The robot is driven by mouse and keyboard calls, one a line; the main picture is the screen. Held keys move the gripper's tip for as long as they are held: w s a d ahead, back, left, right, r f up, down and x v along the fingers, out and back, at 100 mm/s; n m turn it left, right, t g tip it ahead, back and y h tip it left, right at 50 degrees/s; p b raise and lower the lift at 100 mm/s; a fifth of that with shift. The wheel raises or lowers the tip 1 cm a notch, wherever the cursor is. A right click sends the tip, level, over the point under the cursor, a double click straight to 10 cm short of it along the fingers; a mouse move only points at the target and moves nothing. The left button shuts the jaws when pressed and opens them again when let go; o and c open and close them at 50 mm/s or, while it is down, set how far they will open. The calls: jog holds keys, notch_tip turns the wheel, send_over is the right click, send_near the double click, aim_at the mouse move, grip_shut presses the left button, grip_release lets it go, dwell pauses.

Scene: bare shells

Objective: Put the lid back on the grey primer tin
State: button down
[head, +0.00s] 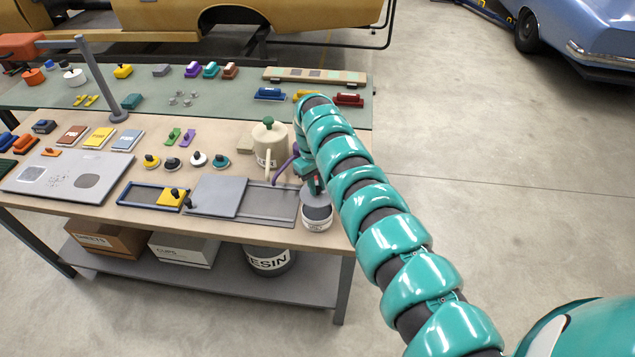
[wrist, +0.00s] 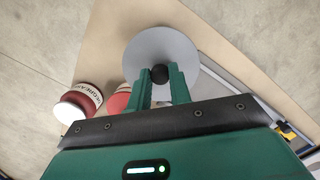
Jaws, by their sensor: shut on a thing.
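My gripper (head: 315,183) is at the right end of the workbench. In the wrist view its two green fingers (wrist: 159,76) are shut on the black knob (wrist: 159,71) of a round grey lid (wrist: 145,48). The lid also shows in the head view (head: 311,193), held just above a small tin. That tin (head: 317,224) has a pale label and a dark grey top, and stands near the bench's front right corner. Its label is too small to read. In the wrist view the lid hides what is directly beneath it.
In the wrist view, a red tin with a white label (wrist: 89,97) and another red round thing (wrist: 118,101) are left of the fingers. A cream can (head: 269,141) stands behind, and a grey sliding panel (head: 217,195) lies left. Open floor is right of the bench.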

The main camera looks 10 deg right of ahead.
dwell(0.3)
notch_tip(320, 180, down, 6)
jog(key=b, duration=0.5)
jog(key=shift+f+b, duration=0.15)
jog(key=shift+b, duration=0.25)
jog(key=shift+f, duration=0.15)
dwell(2.1)
dwell(0.3)
jog(key=c, duration=0.7)
grip_release()
jog(key=shift+r+p, duration=2.7)
jog(key=shift+r, duration=0.9)
